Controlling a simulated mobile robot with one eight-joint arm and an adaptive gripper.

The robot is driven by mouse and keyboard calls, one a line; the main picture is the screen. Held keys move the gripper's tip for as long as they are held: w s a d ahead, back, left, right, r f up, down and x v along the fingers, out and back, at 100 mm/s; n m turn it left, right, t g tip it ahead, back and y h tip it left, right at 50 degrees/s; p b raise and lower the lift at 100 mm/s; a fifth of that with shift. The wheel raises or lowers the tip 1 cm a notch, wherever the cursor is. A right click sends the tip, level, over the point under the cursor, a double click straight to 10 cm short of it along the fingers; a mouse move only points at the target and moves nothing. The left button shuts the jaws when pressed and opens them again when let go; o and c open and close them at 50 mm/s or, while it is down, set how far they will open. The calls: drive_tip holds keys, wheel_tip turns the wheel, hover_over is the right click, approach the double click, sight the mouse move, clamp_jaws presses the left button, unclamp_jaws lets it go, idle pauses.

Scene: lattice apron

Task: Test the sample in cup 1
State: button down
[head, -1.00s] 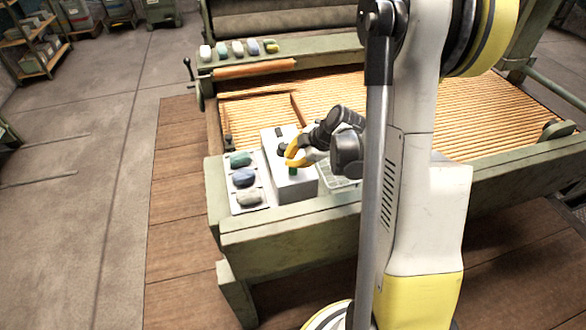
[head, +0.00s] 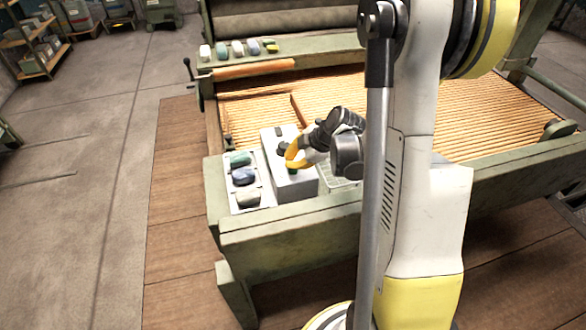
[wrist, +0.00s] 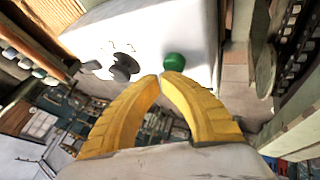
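A white box (head: 293,187) stands on the green bench corner. Its face carries a dark knob (wrist: 124,67) and a round green button (wrist: 174,62). My gripper (head: 290,163) is at the box, its yellow fingers over the button area in the head view. In the wrist view the fingertips (wrist: 161,78) nearly meet just beside the green button, with nothing held between them. I cannot tell whether they touch it. Left of the box, a pale tray (head: 236,207) holds a teal sample (head: 239,159), a blue sample (head: 243,176) and a grey sample (head: 248,198). No cup number is readable.
A slatted wooden bed (head: 350,110) lies behind the box. Several coloured pieces (head: 238,49) sit on the far green rail. A wire rack (head: 340,184) is right of the box, partly hidden by my arm.

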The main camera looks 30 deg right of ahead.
drive_tip(key=shift+f, duration=0.55)
idle(0.4)
idle(0.4)
drive_tip(key=shift+r+p, duration=0.45)
drive_tip(key=shift+r, duration=0.55)
drive_tip(key=shift+r+p, duration=1.75)
drive_tip(key=shift+r, duration=0.7)
